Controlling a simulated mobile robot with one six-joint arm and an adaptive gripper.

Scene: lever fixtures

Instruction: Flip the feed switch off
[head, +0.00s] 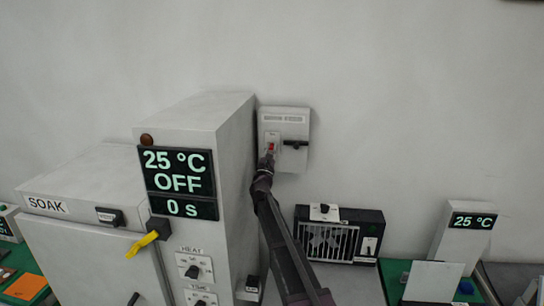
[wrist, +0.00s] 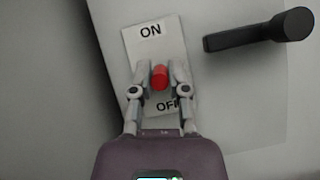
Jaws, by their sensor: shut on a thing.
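The feed switch is a red toggle on a white plate marked ON at the top and OFF at the bottom. The toggle (wrist: 159,77) sits between the fingertips of my gripper (wrist: 160,74) in the wrist view. My gripper is shut on it. In the head view the red toggle (head: 271,147) shows on the grey wall box (head: 298,120), with my gripper (head: 269,156) just below it. The fingers cover part of the OFF label. Whether the toggle is tilted up or down is hard to tell.
A black handle (wrist: 262,30) sticks out to the right of the switch plate. A tall oven cabinet (head: 238,150) with a display reading 25 °C, OFF, 0 s stands left of the box. A black fan unit (head: 372,218) stands below right. The wall above is bare.

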